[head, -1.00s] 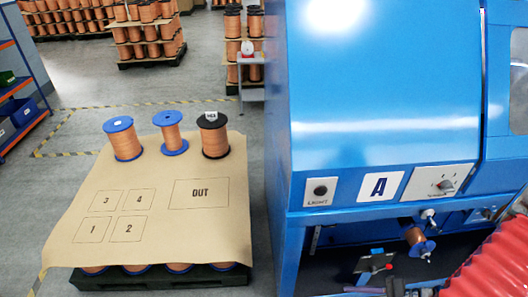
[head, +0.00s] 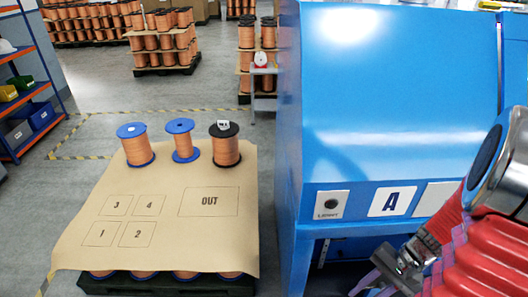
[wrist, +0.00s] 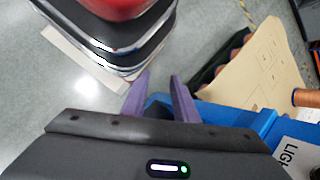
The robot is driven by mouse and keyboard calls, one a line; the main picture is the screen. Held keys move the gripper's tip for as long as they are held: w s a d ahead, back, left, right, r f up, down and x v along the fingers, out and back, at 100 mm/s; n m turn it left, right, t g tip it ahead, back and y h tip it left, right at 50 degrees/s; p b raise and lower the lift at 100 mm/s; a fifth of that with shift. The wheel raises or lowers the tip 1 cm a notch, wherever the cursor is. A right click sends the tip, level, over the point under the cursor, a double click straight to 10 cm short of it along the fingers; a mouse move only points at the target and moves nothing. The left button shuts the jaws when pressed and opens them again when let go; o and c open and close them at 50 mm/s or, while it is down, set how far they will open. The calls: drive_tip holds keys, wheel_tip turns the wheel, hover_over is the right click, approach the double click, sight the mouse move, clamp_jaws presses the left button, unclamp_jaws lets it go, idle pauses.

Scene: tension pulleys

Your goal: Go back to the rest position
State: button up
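My gripper (head: 372,284) is at the lower right of the head view, in front of the blue machine (head: 400,90). In the wrist view its two purple fingers (wrist: 160,88) stand apart with nothing between them. My red-sleeved arm is folded at the right edge of the head view and covers part of the machine's front panel and lower opening. The small copper spool at the machine's opening is not visible now.
Left of the machine, a brown sheet (head: 165,257) marked 1 to 4 and OUT covers a pallet of spools. Two blue-flanged spools (head: 136,146) (head: 183,142) and one black-flanged spool (head: 225,146) stand at its back. A shelf (head: 30,90) stands far left. Grey floor between is clear.

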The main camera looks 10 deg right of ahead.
drive_tip(key=w+a+r+n+t+h, duration=0.1)
drive_tip(key=a+r+n+t+h, duration=0.2)
drive_tip(key=a+r+n, duration=0.2)
drive_tip(key=w+a+r+n+t+h, duration=0.1)
drive_tip(key=a+r+n+t+h, duration=0.2)
drive_tip(key=a+r, duration=0.8)
wheel_tip(320, 180, up, 8)
drive_tip(key=n, duration=0.2)
drive_tip(key=shift+w+a+r+n, duration=0.25)
drive_tip(key=shift+w+n, duration=0.05)
drive_tip(key=shift+n, duration=0.1)
